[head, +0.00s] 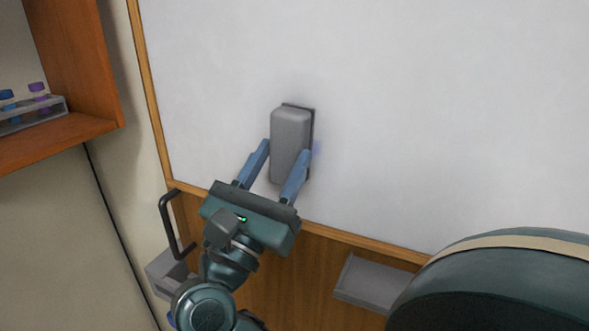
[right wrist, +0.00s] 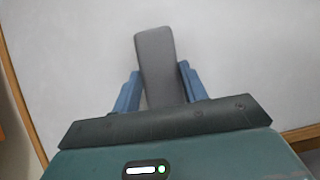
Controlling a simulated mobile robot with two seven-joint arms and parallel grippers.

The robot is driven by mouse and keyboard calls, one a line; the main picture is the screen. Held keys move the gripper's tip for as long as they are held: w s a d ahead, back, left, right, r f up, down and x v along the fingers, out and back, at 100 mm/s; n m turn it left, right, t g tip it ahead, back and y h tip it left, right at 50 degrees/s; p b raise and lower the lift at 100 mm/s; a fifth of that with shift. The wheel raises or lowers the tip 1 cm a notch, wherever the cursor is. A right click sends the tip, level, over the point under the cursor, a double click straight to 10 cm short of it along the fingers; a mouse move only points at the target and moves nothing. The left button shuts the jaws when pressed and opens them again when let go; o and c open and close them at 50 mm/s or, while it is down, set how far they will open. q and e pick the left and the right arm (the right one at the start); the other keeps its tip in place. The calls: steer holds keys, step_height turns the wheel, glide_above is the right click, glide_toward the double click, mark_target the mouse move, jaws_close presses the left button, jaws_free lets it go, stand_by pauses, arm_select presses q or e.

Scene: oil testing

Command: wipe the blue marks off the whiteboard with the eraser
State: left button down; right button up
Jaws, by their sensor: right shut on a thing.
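The whiteboard (head: 430,130) fills the upper right of the head view and also the background of the right wrist view (right wrist: 235,50). The grey eraser (head: 290,140) is upright against its lower left part. My right gripper (head: 282,158) is shut on the eraser, with one blue finger on each side. In the right wrist view the eraser (right wrist: 158,65) stands out between the fingers. The board behind the eraser is hidden. My left gripper is not in view.
A shelf (head: 60,143) at the left holds a rack (head: 35,116) with capped tubes. Below the board are a grey tray (head: 368,284) and a black handle (head: 170,225). The board right of the eraser is clear of objects.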

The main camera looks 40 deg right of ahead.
steer(key=shift+w+a+b, duration=0.2)
steer(key=shift+w+a, duration=0.05)
steer(key=shift+w, duration=0.4)
steer(key=shift+w+a+b, duration=0.2)
steer(key=shift+w+b, duration=0.05)
steer(key=shift+w, duration=0.35)
steer(key=shift+w+a+b, duration=0.2)
steer(key=shift+w+a, duration=0.05)
steer(key=shift+w, duration=0.4)
